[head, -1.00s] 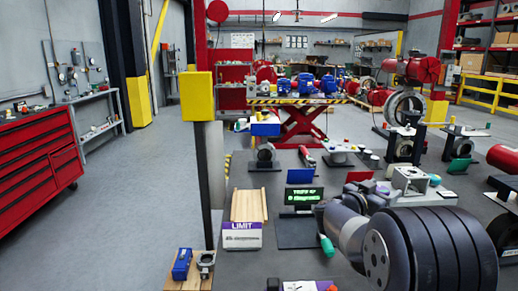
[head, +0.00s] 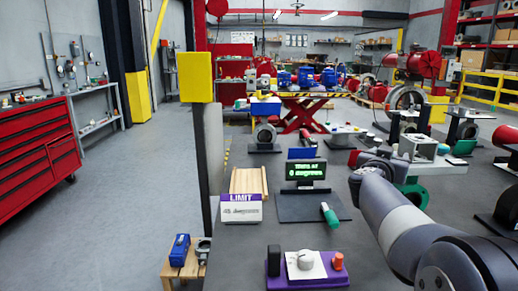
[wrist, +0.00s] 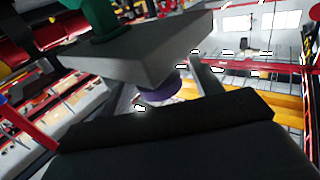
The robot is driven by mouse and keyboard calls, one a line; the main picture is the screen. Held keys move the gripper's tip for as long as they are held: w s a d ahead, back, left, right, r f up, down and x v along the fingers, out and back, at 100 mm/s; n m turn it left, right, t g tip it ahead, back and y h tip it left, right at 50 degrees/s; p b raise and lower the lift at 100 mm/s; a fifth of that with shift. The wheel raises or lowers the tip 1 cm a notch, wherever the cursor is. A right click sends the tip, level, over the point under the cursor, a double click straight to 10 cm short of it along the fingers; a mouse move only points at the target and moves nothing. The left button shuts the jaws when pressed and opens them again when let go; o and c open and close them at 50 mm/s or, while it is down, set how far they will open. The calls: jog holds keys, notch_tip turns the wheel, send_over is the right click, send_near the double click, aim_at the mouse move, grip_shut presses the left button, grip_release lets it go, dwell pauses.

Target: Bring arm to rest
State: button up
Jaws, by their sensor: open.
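My arm comes in from the lower right of the head view and reaches up toward the middle right. Its far end is small and cluttered against the parts behind it, so the fingers are not clear there. In the wrist view the two grey fingers of my gripper (wrist: 166,88) stand apart, with nothing seen held between them. A grey slab (wrist: 140,45) with a green part on top and a purple round part (wrist: 160,92) under it show beyond the fingers. The wrist view is tilted.
A green-lit display (head: 305,170) stands on a dark plate at the middle. A LIMIT box (head: 241,209) is left of it. A purple base with a knob (head: 307,268) is at the front. A yellow-topped post (head: 195,77) stands left.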

jog(key=shift+d+f+n+t+y+b, duration=0.15)
jog(key=shift+n+t+y+b, duration=0.85)
jog(key=shift+b, duration=1)
jog(key=shift+n+y+b, duration=0.6)
jog(key=shift+y+b, duration=0.05)
jog(key=shift+y, duration=0.55)
jog(key=shift+r+n+t+y+p, duration=0.2)
jog(key=shift+n+y+p, duration=0.25)
jog(key=shift+y, duration=0.35)
jog(key=shift+r+n+t+y+p, duration=0.1)
jog(key=shift+n+t+y+p, duration=0.2)
jog(key=shift+n+y, duration=0.4)
jog(key=shift+y+p, duration=0.45)
jog(key=shift+y, duration=0.25)
jog(key=shift+a+f+n+y, duration=0.2)
jog(key=shift+n+y, duration=0.1)
jog(key=shift+n, duration=0.15)
jog(key=shift+a+r, duration=0.1)
